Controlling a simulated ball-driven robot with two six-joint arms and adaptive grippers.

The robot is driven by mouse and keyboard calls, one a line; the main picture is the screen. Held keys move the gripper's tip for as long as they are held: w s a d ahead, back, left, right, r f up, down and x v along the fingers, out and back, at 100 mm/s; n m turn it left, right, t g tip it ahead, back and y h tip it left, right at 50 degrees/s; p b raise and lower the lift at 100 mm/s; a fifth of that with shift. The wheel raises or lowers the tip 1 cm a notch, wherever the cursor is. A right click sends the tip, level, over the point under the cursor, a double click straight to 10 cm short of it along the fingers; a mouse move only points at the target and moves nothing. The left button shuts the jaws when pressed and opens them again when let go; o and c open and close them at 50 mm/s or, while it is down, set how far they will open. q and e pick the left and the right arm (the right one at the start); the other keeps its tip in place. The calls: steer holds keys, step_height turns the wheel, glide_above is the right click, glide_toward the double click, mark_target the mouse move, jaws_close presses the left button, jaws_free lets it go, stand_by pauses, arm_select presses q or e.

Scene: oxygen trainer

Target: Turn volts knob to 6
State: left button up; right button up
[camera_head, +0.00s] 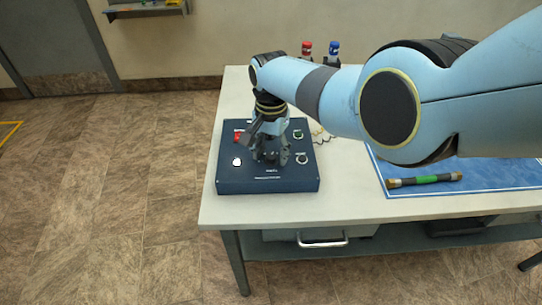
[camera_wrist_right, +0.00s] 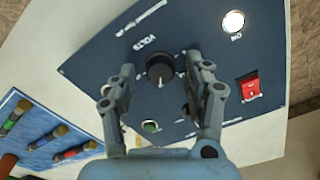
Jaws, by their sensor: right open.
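The dark blue trainer panel (camera_head: 232,182) lies on the table and also fills much of the right wrist view (camera_wrist_right: 110,65). The black volts knob (camera_wrist_right: 160,68) is on it beside the VOLTS lettering. Its pale pointer mark faces down in the picture; I cannot read a number at it. My right gripper (camera_head: 268,156) is over the panel and hides the knob in the head view. In the right wrist view the right gripper (camera_wrist_right: 163,66) is open, with one finger on each side of the knob and visible gaps between. My left gripper is not in view.
The panel has a lit white lamp (camera_wrist_right: 233,22), a red switch (camera_wrist_right: 250,88) and a green part (camera_wrist_right: 150,127). A blue mat (camera_head: 470,176) with a green-banded tube (camera_head: 425,180) lies to the right. Red-topped (camera_head: 306,48) and blue-topped (camera_head: 334,49) items stand behind.

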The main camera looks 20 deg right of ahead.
steer(key=shift+f, duration=0.2)
jaws_close()
stand_by(0.3)
